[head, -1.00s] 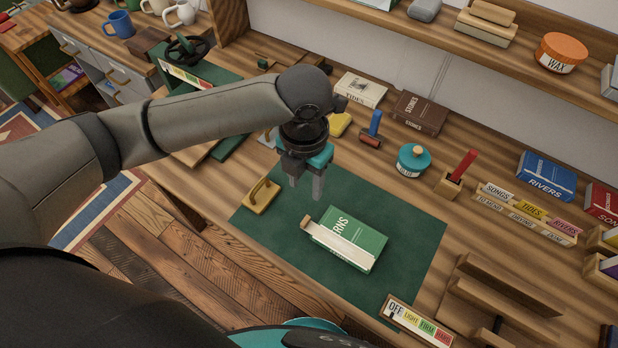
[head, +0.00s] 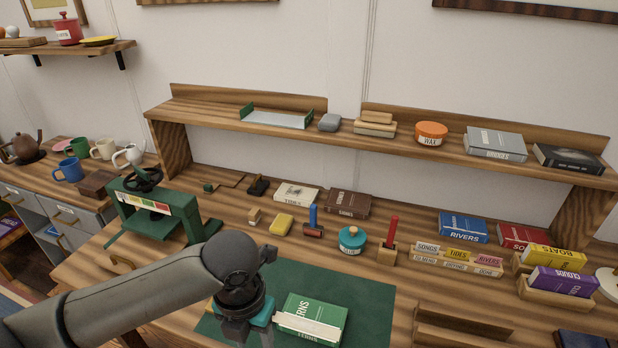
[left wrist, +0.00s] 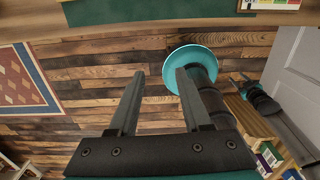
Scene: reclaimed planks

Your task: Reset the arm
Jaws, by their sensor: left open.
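My left arm comes in from the left in the head view. Its gripper (head: 236,330) hangs over the left part of the green mat (head: 377,290), beside the green book (head: 306,308). The fingers are mostly cut off or hidden there. In the left wrist view the two fingers of the left gripper (left wrist: 158,100) are spread apart with nothing between them. Beyond them lie the plank floor and the bench edge (left wrist: 30,30). My right gripper is not clearly visible in the head view.
The bench holds a green press (head: 150,210), a yellow block (head: 282,224), a teal jar (head: 352,240), a red-handled tool (head: 391,232) and a label rack (head: 456,262). A shelf (head: 220,114) runs along the wall behind. Mugs (head: 68,170) stand at the left.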

